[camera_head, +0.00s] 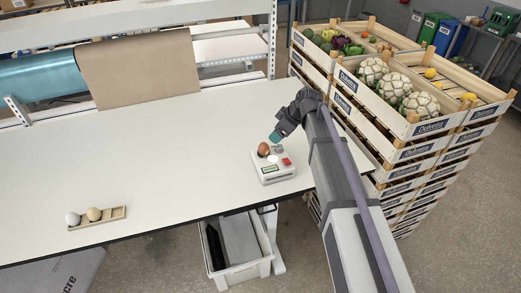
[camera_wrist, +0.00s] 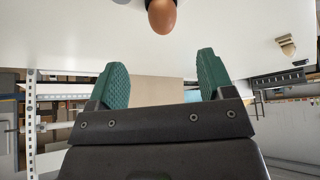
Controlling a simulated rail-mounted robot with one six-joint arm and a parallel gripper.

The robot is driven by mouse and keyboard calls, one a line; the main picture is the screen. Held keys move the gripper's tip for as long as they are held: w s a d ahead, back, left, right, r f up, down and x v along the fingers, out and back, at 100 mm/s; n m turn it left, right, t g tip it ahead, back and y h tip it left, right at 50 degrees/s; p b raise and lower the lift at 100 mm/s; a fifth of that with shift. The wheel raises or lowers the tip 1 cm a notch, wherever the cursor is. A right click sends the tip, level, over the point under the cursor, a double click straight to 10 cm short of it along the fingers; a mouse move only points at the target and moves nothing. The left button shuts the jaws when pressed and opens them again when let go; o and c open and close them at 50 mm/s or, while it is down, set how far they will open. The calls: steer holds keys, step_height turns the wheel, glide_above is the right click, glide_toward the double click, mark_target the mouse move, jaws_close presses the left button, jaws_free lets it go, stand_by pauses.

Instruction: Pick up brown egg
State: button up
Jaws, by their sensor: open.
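The brown egg (camera_head: 264,149) stands on a small white device (camera_head: 274,173) with a red button and a small display, at the right part of the table. In the wrist view the brown egg (camera_wrist: 162,15) shows at the top middle, beyond my fingertips and roughly in line with the gap between them. My gripper (camera_head: 276,137) is just above and to the right of the egg in the head view. In the wrist view my gripper (camera_wrist: 158,75) has its two green fingers wide apart with nothing between them.
A wooden holder (camera_head: 118,213) with a white egg (camera_head: 73,218) and a tan egg (camera_head: 94,214) lies at the table's front left. Stacked vegetable crates (camera_head: 400,150) stand right of the table. A grey bin (camera_head: 264,266) is below. The table's middle is clear.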

mark_target(267, 146)
steer(key=b+x, duration=0.5)
steer(key=x, duration=0.1)
steer(key=shift+s, duration=0.1)
steer(key=shift+a, duration=0.2)
steer(key=b+x, duration=0.4)
steer(key=shift+f, duration=0.45)
steer(key=shift+a+f+b, duration=0.15)
steer(key=shift+a+b, duration=0.05)
steer(key=shift+b, duration=0.15)
steer(key=shift+r, duration=0.25)
steer(key=c, duration=0.8)
